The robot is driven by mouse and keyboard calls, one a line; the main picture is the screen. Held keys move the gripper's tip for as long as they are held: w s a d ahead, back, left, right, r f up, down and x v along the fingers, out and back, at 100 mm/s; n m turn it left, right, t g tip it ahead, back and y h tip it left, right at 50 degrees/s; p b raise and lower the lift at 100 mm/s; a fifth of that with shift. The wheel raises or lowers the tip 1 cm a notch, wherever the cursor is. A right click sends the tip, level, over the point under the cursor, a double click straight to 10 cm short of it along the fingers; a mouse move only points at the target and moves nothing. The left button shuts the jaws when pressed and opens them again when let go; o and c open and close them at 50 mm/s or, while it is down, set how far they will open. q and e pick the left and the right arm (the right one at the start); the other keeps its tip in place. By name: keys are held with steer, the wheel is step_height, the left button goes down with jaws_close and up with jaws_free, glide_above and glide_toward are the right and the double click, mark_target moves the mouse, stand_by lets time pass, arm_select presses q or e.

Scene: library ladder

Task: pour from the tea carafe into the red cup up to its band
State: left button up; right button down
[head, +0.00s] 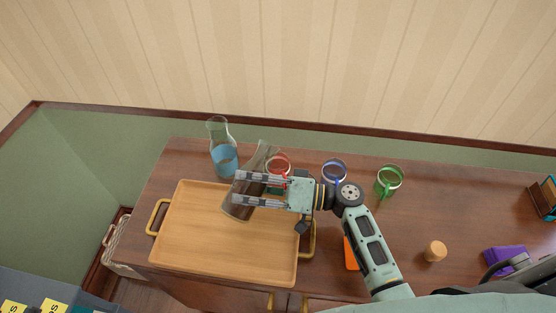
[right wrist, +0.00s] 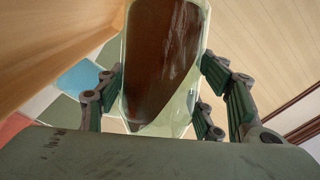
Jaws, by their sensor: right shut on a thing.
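The tea carafe (head: 240,207) is clear glass with brown tea in it. It is tilted over the tray's back right part, its neck leaning up and right towards the red cup. My right gripper (head: 237,187) is shut around its body. The right wrist view shows the carafe (right wrist: 163,65) between the fingers, brown tea along its length. The red cup (head: 284,160) stands behind the gripper, its lower part partly hidden by the carafe and gripper. I cannot make out its band, its level or any stream. My left gripper is not in view.
A wooden tray (head: 210,255) with brass handles lies on the dresser. A carafe of blue liquid (head: 223,160) stands back left. A blue cup (head: 334,172) and a green cup (head: 389,181) stand to the right. A cork (head: 435,251) and a purple block (head: 504,259) lie farther right.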

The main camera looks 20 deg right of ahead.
steer(key=shift+a+m, duration=0.1)
steer(key=shift+m, duration=0.2)
stand_by(0.4)
steer(key=shift+s+a+m+t+y+p, duration=0.15)
steer(key=shift+m+t+y+p, duration=0.2)
steer(key=shift+m+p, duration=0.45)
stand_by(0.5)
steer(key=shift+w+d+r+m+t+y+b, duration=0.1)
steer(key=shift+w+d+m+t+y+b, duration=0.25)
steer(key=shift+m+b, duration=0.5)
stand_by(2.1)
steer(key=shift+d+r+m, duration=0.1)
steer(key=shift+r+m, duration=0.1)
steer(key=shift+m, duration=0.05)
stand_by(1.0)
steer(key=shift+f, duration=0.1)
